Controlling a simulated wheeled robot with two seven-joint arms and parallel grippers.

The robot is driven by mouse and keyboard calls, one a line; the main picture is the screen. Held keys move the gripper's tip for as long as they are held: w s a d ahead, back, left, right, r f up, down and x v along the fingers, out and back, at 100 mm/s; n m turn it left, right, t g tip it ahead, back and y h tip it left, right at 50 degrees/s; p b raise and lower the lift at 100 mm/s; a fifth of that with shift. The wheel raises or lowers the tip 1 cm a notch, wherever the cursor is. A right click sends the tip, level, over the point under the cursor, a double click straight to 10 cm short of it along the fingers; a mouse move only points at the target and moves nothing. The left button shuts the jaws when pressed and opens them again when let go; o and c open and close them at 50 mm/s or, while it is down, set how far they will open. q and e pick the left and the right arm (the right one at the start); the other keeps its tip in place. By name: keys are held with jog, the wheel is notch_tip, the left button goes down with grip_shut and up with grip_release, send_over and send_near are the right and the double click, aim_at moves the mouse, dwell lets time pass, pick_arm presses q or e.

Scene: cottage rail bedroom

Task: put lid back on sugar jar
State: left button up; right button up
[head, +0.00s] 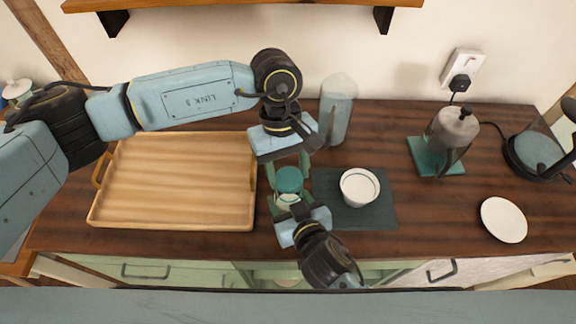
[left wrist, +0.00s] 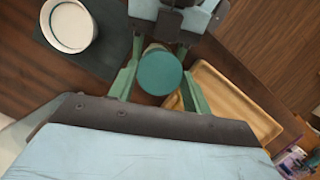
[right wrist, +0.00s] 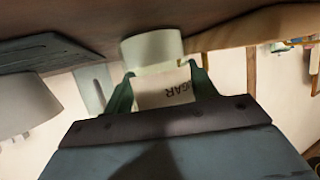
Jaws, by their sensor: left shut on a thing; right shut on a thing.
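The sugar jar (right wrist: 165,90) is pale, with a label partly reading "GAR" upside down in the right wrist view. My right gripper (head: 290,208) is shut on the jar, one finger on each side of the label. The round teal lid (head: 289,178) is directly above the jar in the head view, and its top shows in the left wrist view (left wrist: 160,72). My left gripper (head: 288,168) is shut on the lid from behind. The lid hides the jar's mouth, so I cannot tell whether it touches the rim.
A wooden tray (head: 255,215) lies left of the jar. A white bowl (head: 360,188) stands on a dark mat (head: 380,215) close on the right. A pale blue bottle (head: 337,110) is behind. A grinder-like pot (head: 452,128) and a white plate (head: 503,220) are farther right.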

aim_at(289, 199)
pick_arm(q)
jog(key=shift+f, duration=0.1)
jog(key=shift+f, duration=0.8)
jog(key=shift+f, duration=0.55)
pick_arm(e)
grip_shut()
pick_arm(q)
jog(key=m+y, duration=0.1)
jog(key=m, duration=0.4)
jog(key=shift+d, duration=0.15)
jog(key=m, duration=0.2)
jog(key=m+y, duration=0.1)
jog(key=m, duration=0.1)
jog(key=shift+d+m+y, duration=0.1)
jog(key=shift+m+y, duration=0.2)
jog(key=shift+m, duration=0.1)
jog(key=o, duration=0.9)
